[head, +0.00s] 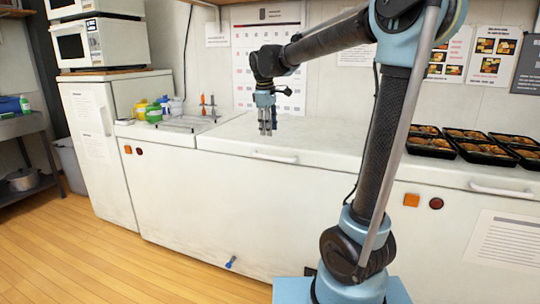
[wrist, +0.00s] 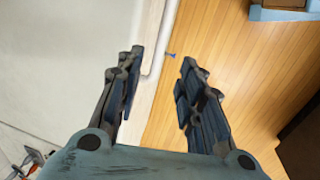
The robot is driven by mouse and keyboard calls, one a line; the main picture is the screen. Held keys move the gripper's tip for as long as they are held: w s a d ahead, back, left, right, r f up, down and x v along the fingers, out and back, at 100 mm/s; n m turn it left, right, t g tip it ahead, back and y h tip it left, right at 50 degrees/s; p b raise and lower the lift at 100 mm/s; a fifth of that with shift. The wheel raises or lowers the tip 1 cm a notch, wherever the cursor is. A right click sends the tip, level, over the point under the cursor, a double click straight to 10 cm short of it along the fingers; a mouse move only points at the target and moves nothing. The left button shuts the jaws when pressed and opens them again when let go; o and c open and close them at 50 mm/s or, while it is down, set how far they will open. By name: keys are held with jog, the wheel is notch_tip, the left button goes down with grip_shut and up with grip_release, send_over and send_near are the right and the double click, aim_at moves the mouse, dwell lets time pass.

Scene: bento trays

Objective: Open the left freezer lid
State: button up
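The left chest freezer (head: 215,194) is white, with a flat lid (head: 228,137) that lies closed. A white bar handle (head: 275,157) sits at the lid's front edge in the head view. My gripper (head: 267,129) points down above the lid, behind the handle. In the wrist view my gripper (wrist: 162,88) has its fingers spread with nothing between them. The pale lid (wrist: 75,50) is at the left of that view and the freezer's front edge runs between the fingers.
Several black bento trays (head: 482,148) stand on the right freezer lid. Bottles and tubs (head: 155,109) stand at the left lid's far left end, beside a white fridge (head: 100,150) with microwaves on top. The wooden floor (head: 120,262) in front is clear.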

aim_at(270, 152)
jog(key=f, duration=0.4)
jog(key=w+f, duration=0.1)
jog(key=f, duration=0.3)
jog(key=w+f, duration=0.1)
jog(key=f, duration=0.3)
jog(key=shift+d, duration=0.4)
jog(key=shift+w+r, duration=0.1)
grip_shut()
